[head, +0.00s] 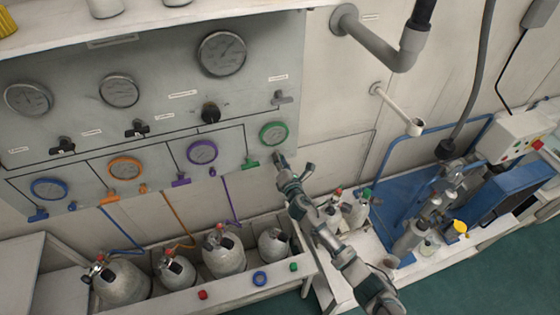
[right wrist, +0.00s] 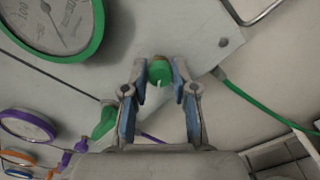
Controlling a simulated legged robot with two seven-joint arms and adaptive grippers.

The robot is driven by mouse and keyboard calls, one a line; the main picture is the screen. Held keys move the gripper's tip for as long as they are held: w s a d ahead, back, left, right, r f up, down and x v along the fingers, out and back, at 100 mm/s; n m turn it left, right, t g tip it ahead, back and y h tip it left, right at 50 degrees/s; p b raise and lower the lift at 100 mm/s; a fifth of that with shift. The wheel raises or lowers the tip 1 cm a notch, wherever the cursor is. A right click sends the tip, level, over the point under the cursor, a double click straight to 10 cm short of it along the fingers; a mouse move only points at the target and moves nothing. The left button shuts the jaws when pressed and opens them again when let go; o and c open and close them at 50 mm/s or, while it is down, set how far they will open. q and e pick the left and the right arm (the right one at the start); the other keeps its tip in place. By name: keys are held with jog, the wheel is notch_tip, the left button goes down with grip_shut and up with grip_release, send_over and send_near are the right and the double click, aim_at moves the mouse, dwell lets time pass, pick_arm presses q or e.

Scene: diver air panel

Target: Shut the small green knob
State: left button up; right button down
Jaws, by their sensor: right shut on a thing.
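The small green knob (right wrist: 160,71) sticks out from the grey panel near its lower right edge in the right wrist view. A white mark shows on it. My right gripper (right wrist: 159,80) is shut on it, with one blue-padded finger on each side. In the head view my right gripper (head: 280,161) reaches the panel just below the green-rimmed gauge (head: 273,134) and hides the knob. A green lever handle (right wrist: 104,120) is left of the gripper, apart from it. My left gripper is not in view.
The panel (head: 170,85) also carries blue, orange and purple gauges with matching levers. Several grey cylinders (head: 223,255) stand in a trough below. A pipe (head: 405,110) juts from the wall right of the panel. Blue-framed machinery (head: 385,215) stands at the right.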

jog(key=m, duration=0.8)
jog(key=m+p, duration=0.1)
jog(key=m, duration=1.5)
jog(key=shift+f, duration=0.25)
jog(key=shift+f+m, duration=0.15)
jog(key=shift+m, duration=0.25)
jog(key=c, duration=1.2)
grip_release()
jog(key=o, duration=0.3)
jog(key=shift+w, duration=0.15)
jog(key=shift+a, duration=0.1)
